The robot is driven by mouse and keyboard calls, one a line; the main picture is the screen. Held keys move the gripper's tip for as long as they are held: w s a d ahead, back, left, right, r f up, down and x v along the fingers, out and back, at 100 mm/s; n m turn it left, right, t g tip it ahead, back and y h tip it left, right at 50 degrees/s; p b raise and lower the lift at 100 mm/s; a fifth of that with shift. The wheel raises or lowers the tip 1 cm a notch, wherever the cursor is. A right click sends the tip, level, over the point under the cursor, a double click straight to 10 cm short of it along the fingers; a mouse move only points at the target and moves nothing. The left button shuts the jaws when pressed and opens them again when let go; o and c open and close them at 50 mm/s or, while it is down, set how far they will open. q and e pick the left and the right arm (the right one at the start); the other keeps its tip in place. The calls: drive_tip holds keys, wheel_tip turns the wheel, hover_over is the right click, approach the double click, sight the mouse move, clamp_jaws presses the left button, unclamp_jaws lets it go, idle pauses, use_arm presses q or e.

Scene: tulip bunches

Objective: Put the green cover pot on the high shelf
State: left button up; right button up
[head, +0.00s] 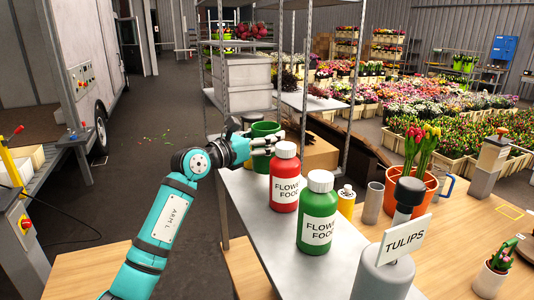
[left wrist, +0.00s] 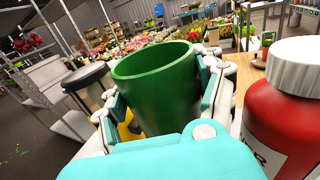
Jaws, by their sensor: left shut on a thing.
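The green cover pot (head: 266,128) is upright, its open rim facing up, behind the red flower food bottle. It fills the middle of the left wrist view (left wrist: 158,88). My left gripper (head: 268,145) is shut on the pot, with fingers on both sides of it. I cannot tell whether the pot's base touches the metal surface; the gripper hides it. The metal rack stands behind the pot. Its high shelf (head: 238,43) carries dark red bunches at the back. My right gripper is not in view.
The red bottle (head: 285,178) stands close beside the gripper, with a green bottle (head: 318,214) nearer. A dark-lidded container (left wrist: 86,76) and a cardboard box (head: 318,152) are near the pot. A rack post (head: 305,75) rises behind. A grey bin (head: 243,80) sits on the rack.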

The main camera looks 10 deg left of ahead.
use_arm(q)
drive_tip(key=shift+w+d+f, duration=0.1)
drive_tip(key=shift+w+f, duration=0.05)
drive_tip(key=shift+f, duration=0.4)
drive_tip(key=shift+w+d+f, duration=0.1)
drive_tip(key=shift+w+f, duration=0.05)
drive_tip(key=shift+f, duration=0.35)
wheel_tip(320, 180, down, 2)
drive_tip(key=shift+a+f+p, duration=0.15)
drive_tip(key=shift+f+p, duration=0.05)
drive_tip(key=shift+p, duration=0.25)
drive_tip(key=o, duration=0.9)
drive_tip(key=shift+f, duration=0.15)
drive_tip(key=shift+c, duration=0.2)
drive_tip(key=shift+o, duration=0.8)
drive_tip(key=shift+s, duration=0.1)
drive_tip(key=b+v, duration=0.3)
drive_tip(key=v, duration=0.7)
drive_tip(key=shift+s+a+b, duration=0.25)
drive_tip(key=shift+b, duration=0.1)
drive_tip(key=shift+s+a, duration=0.25)
drive_tip(key=shift+s, duration=0.25)
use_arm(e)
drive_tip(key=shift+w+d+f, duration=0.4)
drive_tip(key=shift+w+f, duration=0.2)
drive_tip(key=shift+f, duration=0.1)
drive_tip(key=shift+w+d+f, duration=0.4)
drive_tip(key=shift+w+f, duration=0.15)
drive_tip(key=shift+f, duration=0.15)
